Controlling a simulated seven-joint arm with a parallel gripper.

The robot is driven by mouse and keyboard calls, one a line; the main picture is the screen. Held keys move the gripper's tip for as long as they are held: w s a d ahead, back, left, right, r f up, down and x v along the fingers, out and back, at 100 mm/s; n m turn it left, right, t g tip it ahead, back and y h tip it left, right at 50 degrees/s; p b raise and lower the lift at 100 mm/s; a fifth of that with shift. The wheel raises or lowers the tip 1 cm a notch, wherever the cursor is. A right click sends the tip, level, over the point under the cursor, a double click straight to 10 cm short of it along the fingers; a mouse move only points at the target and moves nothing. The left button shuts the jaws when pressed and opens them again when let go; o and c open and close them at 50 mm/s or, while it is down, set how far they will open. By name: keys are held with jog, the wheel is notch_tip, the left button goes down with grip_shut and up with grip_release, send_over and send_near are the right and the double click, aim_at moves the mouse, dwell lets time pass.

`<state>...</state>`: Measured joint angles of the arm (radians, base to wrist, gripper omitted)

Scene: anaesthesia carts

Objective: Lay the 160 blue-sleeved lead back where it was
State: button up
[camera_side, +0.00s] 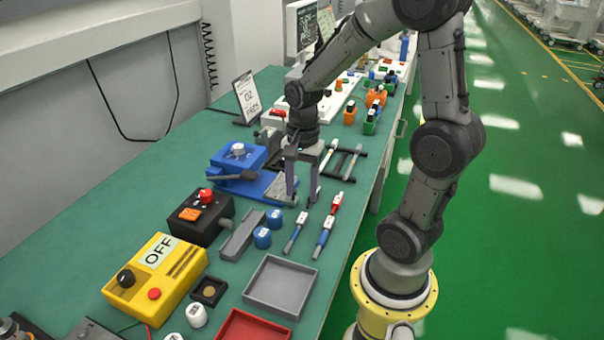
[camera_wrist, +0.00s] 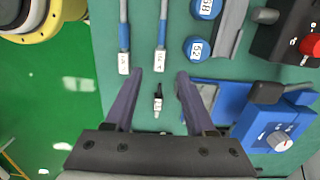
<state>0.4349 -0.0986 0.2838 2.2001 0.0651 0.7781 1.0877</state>
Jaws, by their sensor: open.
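My gripper (camera_side: 301,199) is open and empty, pointing down over the green bench; its two dark fingers also show in the wrist view (camera_wrist: 160,74). Two slim blue-sleeved leads with white labels lie side by side in front of it. One is the left lead (camera_side: 295,232), which also shows in the wrist view (camera_wrist: 161,35). The other is the right lead (camera_side: 323,239), which also shows in the wrist view (camera_wrist: 123,37). Their label numbers are too small to read surely. A small black piece with a white tag (camera_wrist: 158,101) shows between the fingers in the wrist view.
A red-sleeved lead (camera_side: 336,203) lies right of the gripper. A black rack (camera_side: 351,163) stands behind it. A blue device (camera_side: 238,160) and blue caps (camera_side: 263,238) are on the left. A grey tray (camera_side: 282,287) is in front. The bench edge drops off at the right.

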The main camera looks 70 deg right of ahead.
jog(key=s+a+r+n+t, duration=0.5)
jog(key=a+r+n, duration=0.5)
jog(key=n, duration=0.8)
jog(key=shift+s+r+t+h, duration=0.3)
jog(key=shift+s+r, duration=0.85)
jog(key=shift+s, duration=0.15)
